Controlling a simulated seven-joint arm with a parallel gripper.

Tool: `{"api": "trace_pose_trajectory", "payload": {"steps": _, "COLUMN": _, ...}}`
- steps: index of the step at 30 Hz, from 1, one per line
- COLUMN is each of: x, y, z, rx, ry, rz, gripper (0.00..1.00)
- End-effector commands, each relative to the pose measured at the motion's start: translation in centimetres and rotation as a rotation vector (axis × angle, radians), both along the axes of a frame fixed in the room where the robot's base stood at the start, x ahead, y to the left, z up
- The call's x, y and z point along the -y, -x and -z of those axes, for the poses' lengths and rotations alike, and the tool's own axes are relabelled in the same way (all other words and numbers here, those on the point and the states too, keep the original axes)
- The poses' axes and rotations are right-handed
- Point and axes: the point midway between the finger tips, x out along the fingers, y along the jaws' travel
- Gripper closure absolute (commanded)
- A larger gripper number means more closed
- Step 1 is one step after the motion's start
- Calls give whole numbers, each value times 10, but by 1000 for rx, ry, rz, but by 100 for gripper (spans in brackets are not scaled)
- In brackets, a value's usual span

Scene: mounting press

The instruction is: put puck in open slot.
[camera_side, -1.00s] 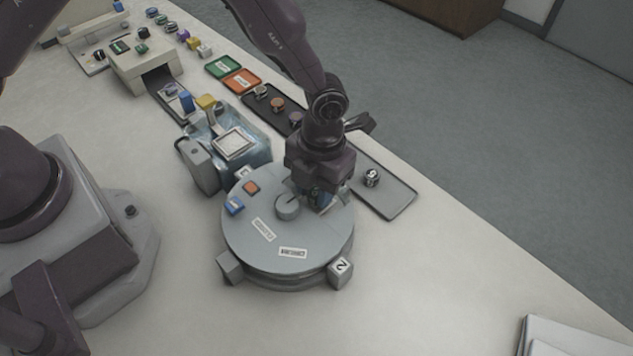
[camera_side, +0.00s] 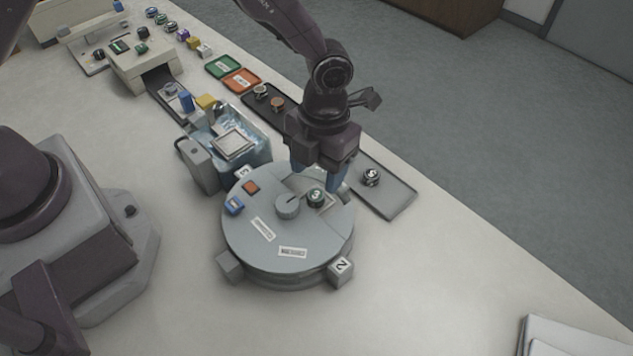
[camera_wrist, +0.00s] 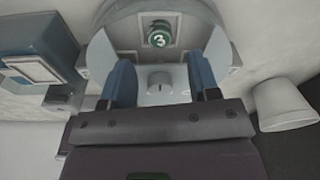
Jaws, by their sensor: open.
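A dark green puck (camera_side: 315,197) with a white number 3 sits at the open slot (camera_side: 327,207) of the round grey turntable (camera_side: 262,262). In the wrist view the puck (camera_wrist: 159,36) lies within the slot's square frame (camera_wrist: 143,58), beyond my fingertips. My gripper (camera_side: 318,180) is open and empty, just above and behind the puck in the side view. No finger appears to touch the puck.
A grey tray (camera_side: 400,203) behind the turntable holds a black-and-white puck (camera_side: 371,177). A box-like machine with a bluish clear body (camera_side: 262,150) stands left of the turntable. Numbered blocks such as block 2 (camera_side: 341,270) edge the turntable.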

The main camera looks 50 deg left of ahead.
Motion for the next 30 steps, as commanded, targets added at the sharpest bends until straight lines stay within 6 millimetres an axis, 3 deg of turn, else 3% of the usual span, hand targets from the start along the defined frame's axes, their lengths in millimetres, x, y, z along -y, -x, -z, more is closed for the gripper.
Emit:
{"api": "trace_pose_trajectory", "payload": {"steps": 3, "x": -1, "y": -5, "z": -30, "rx": 5, "ry": 2, "rz": -2, "gripper": 44}}
{"api": "trace_pose_trajectory", "payload": {"steps": 9, "x": -2, "y": -9, "z": -65, "rx": 3, "ry": 2, "rz": -2, "gripper": 44}}
{"api": "trace_pose_trajectory", "payload": {"steps": 22, "x": -6, "y": -10, "z": -88, "rx": 12, "ry": -7, "rz": -45, "gripper": 44}}
{"api": "trace_pose_trajectory", "payload": {"steps": 26, "x": -27, "y": -7, "z": -119, "rx": 70, "ry": -34, "rz": -285, "gripper": 44}}
{"api": "trace_pose_trajectory", "payload": {"steps": 30, "x": -67, "y": 8, "z": -171, "rx": 169, "ry": -47, "rz": -769, "gripper": 44}}
